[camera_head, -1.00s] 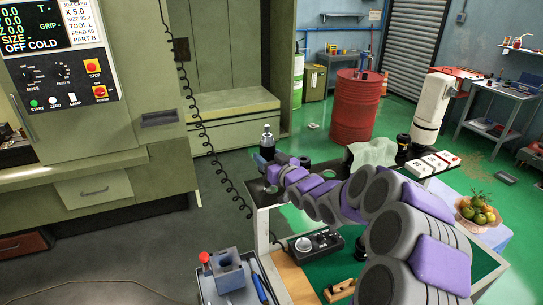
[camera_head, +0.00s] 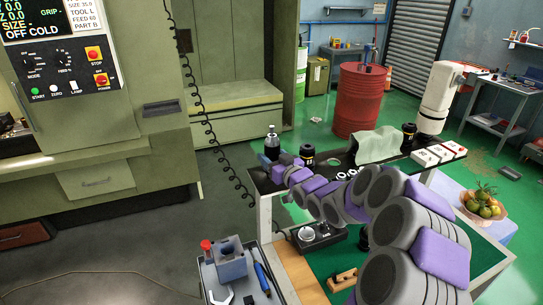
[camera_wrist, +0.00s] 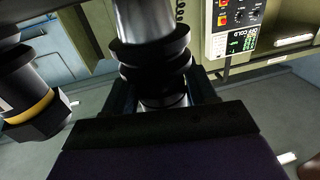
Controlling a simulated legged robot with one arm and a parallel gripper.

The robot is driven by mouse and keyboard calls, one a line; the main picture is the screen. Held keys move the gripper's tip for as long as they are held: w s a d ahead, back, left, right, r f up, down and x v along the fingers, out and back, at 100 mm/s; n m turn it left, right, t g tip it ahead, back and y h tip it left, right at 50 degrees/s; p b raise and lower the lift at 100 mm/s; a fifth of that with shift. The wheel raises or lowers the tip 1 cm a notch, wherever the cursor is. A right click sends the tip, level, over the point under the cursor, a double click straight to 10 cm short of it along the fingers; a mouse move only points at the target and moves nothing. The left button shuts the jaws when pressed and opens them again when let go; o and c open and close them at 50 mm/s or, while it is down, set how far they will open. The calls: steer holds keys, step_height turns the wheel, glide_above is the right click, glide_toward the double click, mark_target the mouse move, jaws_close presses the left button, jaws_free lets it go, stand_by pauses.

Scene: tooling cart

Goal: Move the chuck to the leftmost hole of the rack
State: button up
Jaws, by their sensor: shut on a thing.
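The chuck (camera_head: 271,143), black with a silver tip, stands upright at the left end of the rack. In the wrist view the chuck (camera_wrist: 150,50) rises between the fingers of my gripper (camera_wrist: 163,98), which is shut on it. In the head view my gripper (camera_head: 277,168) is partly hidden by my own arm. The rack (camera_head: 341,160) is a dark shelf along the back of the cart. The chuck's lower end and the leftmost hole are hidden, so I cannot tell whether it is seated.
A second black holder (camera_head: 307,155) stands close right of the chuck; its yellow band shows in the wrist view (camera_wrist: 30,108). Another holder (camera_head: 408,138), a draped cloth (camera_head: 377,145) and white boxes (camera_head: 438,154) are farther right. A tool tray (camera_head: 238,284) is at the front left.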

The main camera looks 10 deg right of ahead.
steer(key=shift+d+f, duration=0.6)
steer(key=shift+d, duration=0.05)
steer(key=shift+f+b, duration=0.35)
steer(key=shift+a+f, duration=0.25)
steer(key=shift+a, duration=0.2)
steer(key=shift+d, duration=0.35)
steer(key=shift+a+f, duration=0.1)
steer(key=shift+a, duration=0.1)
steer(key=shift+f, duration=0.15)
steer(key=o, duration=1.3)
steer(key=shift+o, duration=1.4)
steer(key=shift+f, duration=0.15)
